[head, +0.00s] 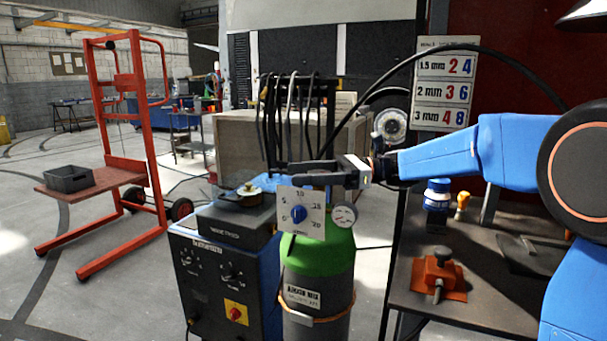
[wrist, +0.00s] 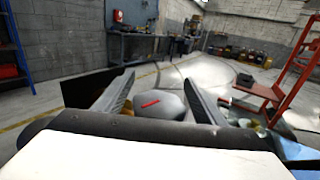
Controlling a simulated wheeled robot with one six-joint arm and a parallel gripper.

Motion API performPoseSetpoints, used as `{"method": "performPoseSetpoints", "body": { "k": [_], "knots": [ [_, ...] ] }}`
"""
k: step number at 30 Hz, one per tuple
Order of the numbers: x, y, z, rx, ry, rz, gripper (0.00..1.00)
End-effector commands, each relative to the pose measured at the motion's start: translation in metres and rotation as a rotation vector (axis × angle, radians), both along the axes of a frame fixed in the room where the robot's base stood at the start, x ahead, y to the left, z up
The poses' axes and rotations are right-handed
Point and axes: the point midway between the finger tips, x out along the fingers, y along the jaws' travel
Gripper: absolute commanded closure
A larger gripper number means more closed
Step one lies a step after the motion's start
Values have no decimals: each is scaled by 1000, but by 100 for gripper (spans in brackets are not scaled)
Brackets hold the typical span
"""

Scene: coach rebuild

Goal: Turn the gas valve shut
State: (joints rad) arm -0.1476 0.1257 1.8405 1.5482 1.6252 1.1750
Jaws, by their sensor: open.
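A grey gas cylinder (head: 318,275) with a green shoulder stands in the middle of the head view. In front of its top is a white dial plate (head: 316,198) marked up to 20, with a blue knob (head: 297,214). A round gauge (head: 344,216) sits to its right. My gripper (head: 292,173) points left just above the plate, open. In the wrist view my gripper (wrist: 160,80) has its fingers spread on either side of a grey rounded object (wrist: 160,106) with a red mark. I cannot tell whether this is the valve or whether the fingers touch it.
A welding machine (head: 226,275) stands left of the cylinder, with a brass-coloured round part (head: 249,189) on top. Black cables (head: 290,110) hang behind my gripper. A bench (head: 470,309) at right holds an orange clamp-like tool (head: 438,273). Floor is free at left near a red trolley (head: 108,160).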

Motion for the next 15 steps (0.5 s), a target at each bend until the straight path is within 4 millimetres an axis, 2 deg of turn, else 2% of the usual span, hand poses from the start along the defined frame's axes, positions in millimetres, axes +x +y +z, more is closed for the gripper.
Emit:
{"method": "performPoseSetpoints", "body": {
  "k": [6,11,15],
  "knots": [
    [0,0,0,0,0,0,38],
    [0,0,0,0,0,0,77],
    [0,0,0,0,0,-1,77]
  ]
}}
